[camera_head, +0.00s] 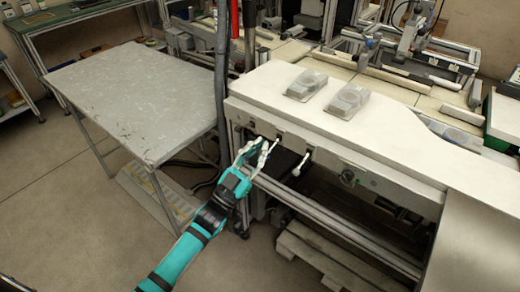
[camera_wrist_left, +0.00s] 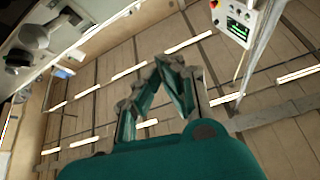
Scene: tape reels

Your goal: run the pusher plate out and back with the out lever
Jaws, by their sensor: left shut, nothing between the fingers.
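My left gripper (camera_head: 266,146) is at the front face of the white machine bench (camera_head: 262,88), with its fingers together and nothing held. It also shows in the left wrist view (camera_wrist_left: 172,66), fingers closed towards each other. A pale lever with a rounded end (camera_head: 300,165) sticks out and down from the bench front, a little right of my fingers and apart from them. Whether my fingers touch another lever behind them cannot be told. I cannot make out the pusher plate. My right gripper is not in view.
Two clear-topped packages (camera_head: 307,85) (camera_head: 348,101) lie on the bench top. A metal rail (camera_head: 330,225) runs low along the bench front, above a pallet (camera_head: 320,262). A scuffed grey table (camera_head: 140,95) stands left. The wrist view shows the ceiling and a control box (camera_wrist_left: 236,20).

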